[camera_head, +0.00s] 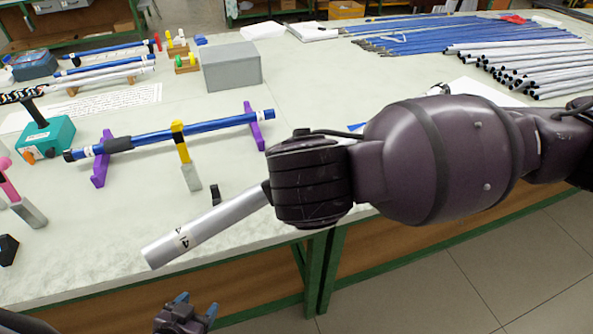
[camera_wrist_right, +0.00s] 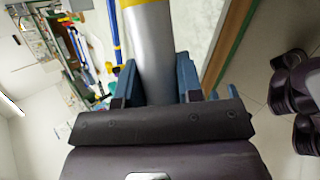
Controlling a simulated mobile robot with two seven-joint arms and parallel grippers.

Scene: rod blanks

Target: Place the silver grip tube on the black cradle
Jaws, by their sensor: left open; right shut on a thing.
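The silver grip tube (camera_head: 205,228) slants down to the left over the near edge of the table, with a "4" mark near its free end. My right gripper (camera_wrist_right: 155,62) is shut on the tube (camera_wrist_right: 148,48), its blue fingers on both sides; in the head view my own wrist hides them. Two small black blocks, one at the far left (camera_head: 8,249) and one behind the tube (camera_head: 216,194), look like the black cradle's supports; the tube appears apart from them. My left gripper (camera_head: 185,312) is open and empty at the bottom, off the table's front edge.
A blue rod (camera_head: 180,131) rests on purple supports (camera_head: 102,160), with a yellow-topped grey piece (camera_head: 186,160) beside it. A teal box (camera_head: 46,138) and a pink-topped piece (camera_head: 12,190) stand left. A grey box (camera_head: 231,66) and many rods (camera_head: 530,65) lie farther back.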

